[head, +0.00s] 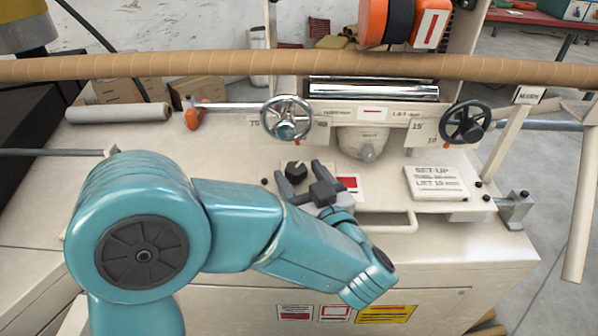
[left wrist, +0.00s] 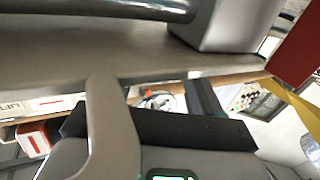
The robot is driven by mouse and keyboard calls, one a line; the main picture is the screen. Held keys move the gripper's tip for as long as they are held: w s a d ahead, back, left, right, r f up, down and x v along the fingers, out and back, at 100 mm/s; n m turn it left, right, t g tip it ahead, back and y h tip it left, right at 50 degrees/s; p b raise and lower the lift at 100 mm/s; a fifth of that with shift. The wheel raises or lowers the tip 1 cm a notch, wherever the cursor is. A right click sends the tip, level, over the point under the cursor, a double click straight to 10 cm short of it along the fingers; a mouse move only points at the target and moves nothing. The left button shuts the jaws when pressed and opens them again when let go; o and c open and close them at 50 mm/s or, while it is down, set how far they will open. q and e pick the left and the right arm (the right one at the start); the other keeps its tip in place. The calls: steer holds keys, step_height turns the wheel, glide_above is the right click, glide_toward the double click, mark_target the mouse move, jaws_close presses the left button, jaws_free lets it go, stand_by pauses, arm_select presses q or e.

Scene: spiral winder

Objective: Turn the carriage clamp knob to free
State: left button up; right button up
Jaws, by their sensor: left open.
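A small black knob (head: 295,169) with a pale pointer mark sits on a light plate at the front of the machine. It looks like the clamp knob, but I cannot read its label. My left gripper (head: 302,176) is open. Its two dark fingers point at the panel, one on each side of the knob in the picture. I cannot tell whether either finger touches the knob. The left wrist view is close and partly blurred, and the knob cannot be made out there. My right gripper does not show.
Two handwheels (head: 287,118) (head: 465,122) stand behind. A long brown tube (head: 200,66) crosses above. A set-up card (head: 435,183) lies right of the knob, and a front handle (head: 385,222) sticks out. An orange-handled lever (head: 193,113) is at the back left.

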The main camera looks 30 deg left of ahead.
arm_select(q)
steer(key=v, duration=1.1)
steer(key=shift+r, duration=0.15)
